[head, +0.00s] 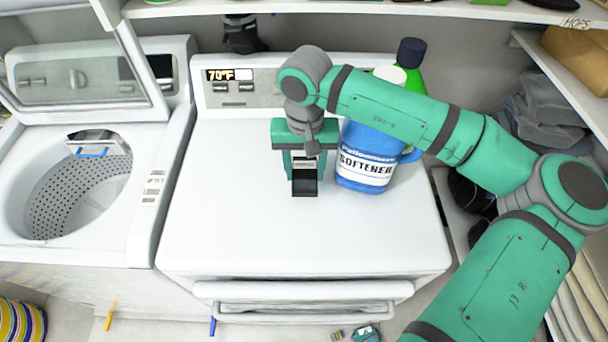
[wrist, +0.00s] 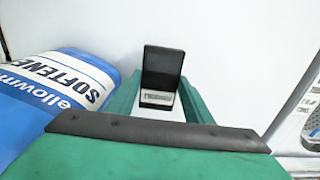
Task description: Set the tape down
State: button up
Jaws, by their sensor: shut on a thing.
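The tape (head: 305,185) is a small black box-like item with a pale label strip, held at my gripper above or on the white dryer top (head: 300,240). My gripper (head: 305,168) points down and is shut on the tape. In the wrist view the tape (wrist: 162,72) stands between the green fingers (wrist: 158,105), its label facing the camera. Whether its lower end touches the dryer top cannot be told. Part of it is hidden by the fingers.
A blue softener bottle (head: 366,158) stands just right of my gripper, with a green, dark-capped bottle (head: 413,75) behind. The dryer's control panel (head: 232,88) is at the back. An open washer (head: 75,185) is to the left. The front and left of the dryer top are clear.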

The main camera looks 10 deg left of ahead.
aim_at(304, 171)
jog(key=shift+w+a+f, duration=0.15)
jog(key=shift+w+f, duration=0.1)
jog(key=shift+f, duration=0.1)
notch_tip(304, 171, down, 3)
jog(key=shift+w+a+f, duration=0.1)
jog(key=shift+a, duration=0.05)
jog(key=shift+f, duration=0.25)
jog(key=shift+f, duration=0.1)
jog(key=o, duration=1.1)
jog(key=shift+w, duration=0.1)
